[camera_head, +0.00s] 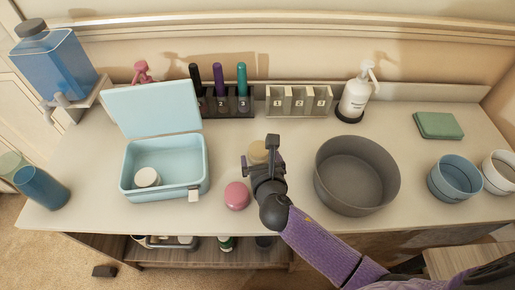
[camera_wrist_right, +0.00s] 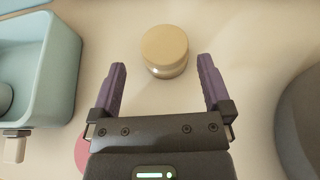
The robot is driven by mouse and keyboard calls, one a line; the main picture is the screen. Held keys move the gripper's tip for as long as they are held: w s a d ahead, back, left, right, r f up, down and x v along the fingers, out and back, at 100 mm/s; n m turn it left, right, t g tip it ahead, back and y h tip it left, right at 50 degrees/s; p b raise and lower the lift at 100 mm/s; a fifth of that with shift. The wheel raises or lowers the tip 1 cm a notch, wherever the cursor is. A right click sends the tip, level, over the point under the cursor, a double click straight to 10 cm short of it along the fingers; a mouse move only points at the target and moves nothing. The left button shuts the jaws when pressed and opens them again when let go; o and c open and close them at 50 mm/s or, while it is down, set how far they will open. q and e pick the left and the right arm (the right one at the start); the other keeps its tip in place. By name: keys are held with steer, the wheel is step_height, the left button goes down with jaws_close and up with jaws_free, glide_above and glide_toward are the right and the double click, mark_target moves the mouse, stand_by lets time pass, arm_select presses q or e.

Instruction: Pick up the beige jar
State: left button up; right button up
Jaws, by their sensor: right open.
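The beige jar (camera_wrist_right: 166,52) stands on the counter in the right wrist view, just beyond the fingertips and roughly midway between them. In the head view the jar (camera_head: 258,152) shows only in part behind my right gripper (camera_head: 262,160). In the right wrist view my right gripper (camera_wrist_right: 162,80) is open, with its two purple fingers apart and nothing between them. No contact between fingers and jar shows. My left gripper is in neither view.
A light blue open box (camera_head: 165,190) stands left of the jar, holding a white round item (camera_head: 147,177). A pink round item (camera_head: 237,195) sits close to my right gripper. A grey bowl (camera_head: 385,185) stands to the right. Marker and numbered holders (camera_head: 298,101) stand behind.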

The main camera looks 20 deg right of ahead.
mark_target(259, 148)
steer(key=b+x, duration=0.3)
steer(key=x, duration=0.3)
steer(key=shift+s+d+f, duration=0.1)
steer(key=shift+d+f, duration=0.05)
steer(key=shift+f, duration=0.05)
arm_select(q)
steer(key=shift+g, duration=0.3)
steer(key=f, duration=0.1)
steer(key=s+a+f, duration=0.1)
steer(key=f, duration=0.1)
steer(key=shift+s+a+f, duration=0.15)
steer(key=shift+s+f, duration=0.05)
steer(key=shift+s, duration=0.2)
arm_select(e)
steer(key=shift+r, duration=0.2)
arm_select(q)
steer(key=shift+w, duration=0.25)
arm_select(e)
steer(key=c, duration=1.1)
